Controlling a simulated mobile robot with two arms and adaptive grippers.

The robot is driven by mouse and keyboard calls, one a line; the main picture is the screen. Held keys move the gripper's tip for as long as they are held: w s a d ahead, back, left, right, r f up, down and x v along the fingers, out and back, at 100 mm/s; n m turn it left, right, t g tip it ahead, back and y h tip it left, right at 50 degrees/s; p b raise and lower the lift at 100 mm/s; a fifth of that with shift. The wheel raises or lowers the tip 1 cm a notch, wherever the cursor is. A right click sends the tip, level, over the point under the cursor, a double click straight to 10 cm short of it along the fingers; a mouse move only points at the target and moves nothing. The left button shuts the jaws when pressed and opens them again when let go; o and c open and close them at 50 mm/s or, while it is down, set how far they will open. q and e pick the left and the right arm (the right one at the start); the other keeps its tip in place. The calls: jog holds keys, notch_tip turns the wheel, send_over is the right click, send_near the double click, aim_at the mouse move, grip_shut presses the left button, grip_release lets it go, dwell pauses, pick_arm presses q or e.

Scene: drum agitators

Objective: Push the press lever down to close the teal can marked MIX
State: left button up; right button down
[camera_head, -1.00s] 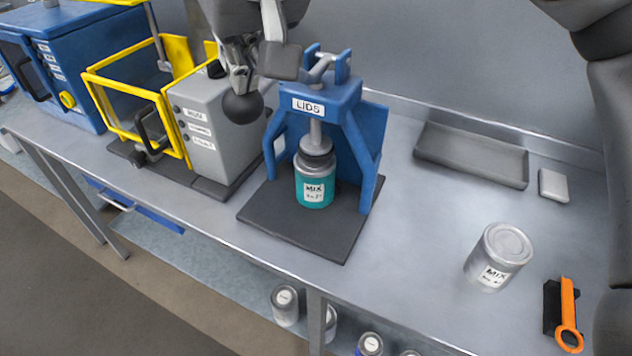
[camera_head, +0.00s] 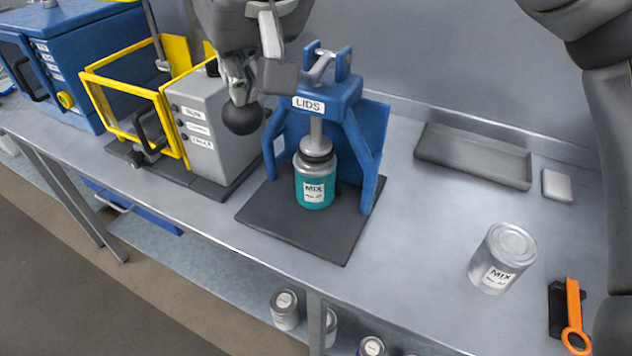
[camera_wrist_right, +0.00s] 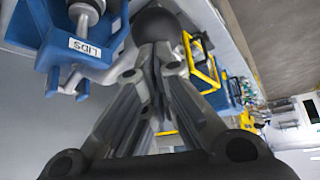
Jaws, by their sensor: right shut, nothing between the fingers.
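The teal can marked MIX (camera_head: 315,190) stands upright on the dark base of the blue press labelled LIDS (camera_head: 330,98). The press plunger (camera_head: 316,140) reaches down to the can's top; whether the lid is seated cannot be told. The lever's black ball knob (camera_head: 242,118) hangs left of the press head, and most of the lever is hidden. My right gripper (camera_head: 238,95) is shut and empty, its fingertips against or just above the knob. The right wrist view shows the knob (camera_wrist_right: 157,27) at the fingertips. My left gripper is not in view.
A grey machine with a yellow-framed guard (camera_head: 125,105) stands close left of the press. To the right are a grey tray (camera_head: 473,160), a silver MIX can (camera_head: 503,258) and an orange-handled tool (camera_head: 574,310). The bench between press and silver can is clear.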

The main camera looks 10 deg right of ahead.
aim_at(251, 112)
jog(key=shift+f, duration=0.15)
jog(key=shift+f+b, duration=0.85)
jog(key=shift+f, duration=0.25)
jog(key=shift+f+b, duration=0.75)
jog(key=shift+f, duration=0.25)
jog(key=shift+f+b, duration=0.85)
jog(key=shift+f, duration=0.1)
jog(key=shift+r, duration=0.15)
